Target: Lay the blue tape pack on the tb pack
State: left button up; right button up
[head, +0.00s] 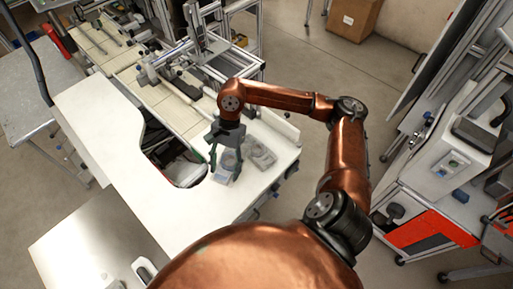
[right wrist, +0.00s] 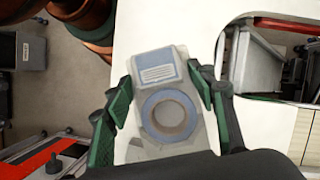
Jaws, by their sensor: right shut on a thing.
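The blue tape pack (right wrist: 157,70), a clear and grey pack with a blue label and a blue ring of tape, sits between the green fingers of my right gripper (right wrist: 160,92) in the right wrist view. The right gripper (head: 226,165) is shut on it over the white table in the head view, where the pack (head: 230,158) shows pale blue. A grey pack (head: 261,153), perhaps the tb pack, lies on the table just right of the gripper; its lettering is too small to read. Whether the held pack touches the table is unclear. My left gripper is not in view.
The white table (head: 115,150) has a cutout left of the gripper, with dark items below. A machine with rails (head: 170,90) stands behind. The table's right edge is close to the grey pack. The table's left part is clear.

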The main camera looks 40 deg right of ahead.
jog(key=d+r+m+t, duration=0.1)
jog(key=m, duration=0.2)
jog(key=s+d+r+m+t, duration=0.1)
jog(key=m, duration=0.2)
jog(key=d+r+m+t, duration=0.1)
jog(key=m, duration=0.2)
jog(key=shift+s+d+m+t, duration=0.1)
jog(key=shift+s+m+t, duration=0.2)
jog(key=shift+s+t, duration=0.1)
jog(key=s+d+r+m+t+h, duration=0.1)
jog(key=d+r+m+t+h, duration=0.25)
jog(key=m, duration=0.65)
jog(key=m+p, duration=0.2)
jog(key=p, duration=0.1)
send_near(247, 141)
jog(key=shift+w+a+f+g, duration=0.1)
jog(key=shift+w+a+g, duration=0.15)
jog(key=shift+w, duration=0.2)
jog(key=shift+w+a+f+g, duration=0.1)
jog(key=shift+w+a, duration=0.3)
jog(key=shift+w, duration=0.1)
jog(key=shift+w+d+f, duration=0.2)
jog(key=shift+w+f, duration=0.1)
jog(key=shift+f, duration=0.15)
jog(key=f, duration=0.3)
jog(key=shift+w+d+f+p, duration=0.1)
jog(key=shift+w+d+p, duration=0.1)
jog(key=shift+p, duration=0.2)
jog(key=shift+f, duration=0.25)
